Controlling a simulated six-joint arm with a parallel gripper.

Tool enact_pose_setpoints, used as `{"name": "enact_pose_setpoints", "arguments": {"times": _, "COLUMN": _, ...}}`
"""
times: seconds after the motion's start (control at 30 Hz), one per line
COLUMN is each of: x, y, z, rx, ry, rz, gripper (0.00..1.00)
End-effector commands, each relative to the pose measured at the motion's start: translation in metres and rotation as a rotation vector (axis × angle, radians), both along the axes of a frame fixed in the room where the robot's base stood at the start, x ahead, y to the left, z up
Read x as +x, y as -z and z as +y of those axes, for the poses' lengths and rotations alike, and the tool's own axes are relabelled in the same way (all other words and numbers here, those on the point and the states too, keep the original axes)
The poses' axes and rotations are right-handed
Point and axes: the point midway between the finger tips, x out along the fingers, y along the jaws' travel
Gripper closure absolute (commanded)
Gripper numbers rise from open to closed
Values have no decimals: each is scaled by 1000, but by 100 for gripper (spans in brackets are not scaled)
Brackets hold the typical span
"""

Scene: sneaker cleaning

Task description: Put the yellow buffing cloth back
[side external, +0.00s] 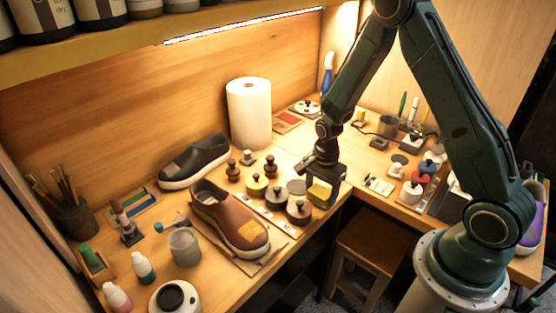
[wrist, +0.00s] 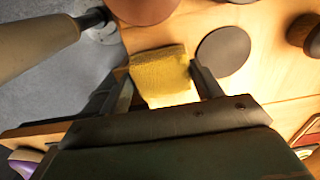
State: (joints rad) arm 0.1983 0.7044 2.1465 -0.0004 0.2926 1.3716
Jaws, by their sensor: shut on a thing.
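My gripper (side external: 325,190) is over the front edge of the workbench, near the inner corner, in the side external view. It is shut on the yellow buffing cloth (side external: 318,194). In the wrist view the cloth (wrist: 158,72) sits as a yellow textured block between the two fingers of my gripper (wrist: 160,78). I cannot tell from these views whether the cloth touches the bench top. A brown slip-on shoe (side external: 217,211) with a yellow-orange patch on its toe lies to the left.
Several round tins and knobbed pads (side external: 299,212) stand just left of my gripper. A flat dark disc (wrist: 222,52) lies close by. A paper roll (side external: 249,113) stands behind, and a wooden stool (side external: 372,244) is below. The right bench wing holds small tools and a grey cup (side external: 388,126).

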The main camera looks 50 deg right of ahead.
Motion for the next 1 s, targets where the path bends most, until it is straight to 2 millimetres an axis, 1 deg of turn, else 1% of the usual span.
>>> {"name": "enact_pose_setpoints", "arguments": {"times": 0.1, "x": 0, "y": 4, "z": 0, "rx": 0, "ry": 0, "rz": -1, "gripper": 57}}
{"name": "enact_pose_setpoints", "arguments": {"times": 0.5, "x": 0, "y": 7, "z": 0, "rx": 0, "ry": 0, "rz": -1, "gripper": 57}}
{"name": "enact_pose_setpoints", "arguments": {"times": 0.53, "x": 0, "y": 7, "z": 0, "rx": 0, "ry": 0, "rz": -1, "gripper": 30}}
{"name": "enact_pose_setpoints", "arguments": {"times": 0.57, "x": 0, "y": 7, "z": 0, "rx": 0, "ry": 0, "rz": -1, "gripper": 24}}
{"name": "enact_pose_setpoints", "arguments": {"times": 0.6, "x": 0, "y": 7, "z": 0, "rx": 0, "ry": 0, "rz": -1, "gripper": 16}}
{"name": "enact_pose_setpoints", "arguments": {"times": 0.63, "x": 0, "y": 7, "z": 0, "rx": 0, "ry": 0, "rz": -1, "gripper": 14}}
{"name": "enact_pose_setpoints", "arguments": {"times": 1.0, "x": 0, "y": 5, "z": 0, "rx": 0, "ry": 0, "rz": -2, "gripper": 14}}
